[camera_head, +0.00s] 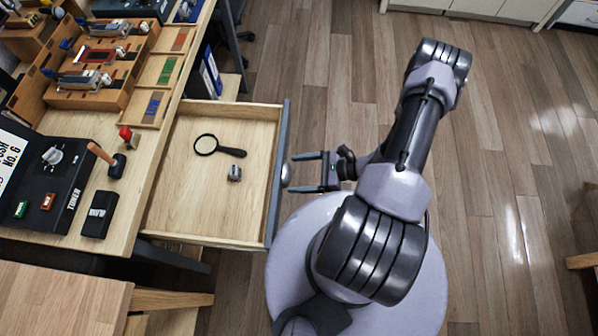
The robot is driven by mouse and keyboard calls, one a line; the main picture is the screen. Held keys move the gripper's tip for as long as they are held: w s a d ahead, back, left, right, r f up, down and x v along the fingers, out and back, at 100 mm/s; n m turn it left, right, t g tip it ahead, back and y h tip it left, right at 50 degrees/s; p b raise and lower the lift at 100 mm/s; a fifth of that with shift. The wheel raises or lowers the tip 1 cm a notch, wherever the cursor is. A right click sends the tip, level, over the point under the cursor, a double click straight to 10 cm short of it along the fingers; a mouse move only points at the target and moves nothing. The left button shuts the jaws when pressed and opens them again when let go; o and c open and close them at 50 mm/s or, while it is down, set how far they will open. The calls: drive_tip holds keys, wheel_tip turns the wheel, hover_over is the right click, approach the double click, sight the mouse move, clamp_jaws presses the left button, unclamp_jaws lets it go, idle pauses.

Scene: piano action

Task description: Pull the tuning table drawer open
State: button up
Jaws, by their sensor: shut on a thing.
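The tuning table drawer (258,118) stands far out from the table, its wooden inside showing. Its grey front panel (278,140) faces right. A round silver knob (286,175) sits on the middle of that front. My gripper (291,173) is at the knob, with one finger on each side, shut on it. The fingertips' exact contact is too small to see. A black magnifying glass (218,147) and a small metal piece (234,173) lie inside the drawer.
The tuning table top (118,215) holds a black tuner box (50,180), a hammer (112,160), a black case (98,214) and a wooden rack (95,75). A wooden stool or bench (60,300) stands at lower left.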

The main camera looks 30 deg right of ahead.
drive_tip(key=o, duration=1.8)
drive_tip(key=shift+o, duration=0.2)
drive_tip(key=p+v, duration=0.4)
drive_tip(key=v, duration=1.3)
drive_tip(key=shift+r, duration=0.15)
drive_tip(key=shift+d, duration=0.1)
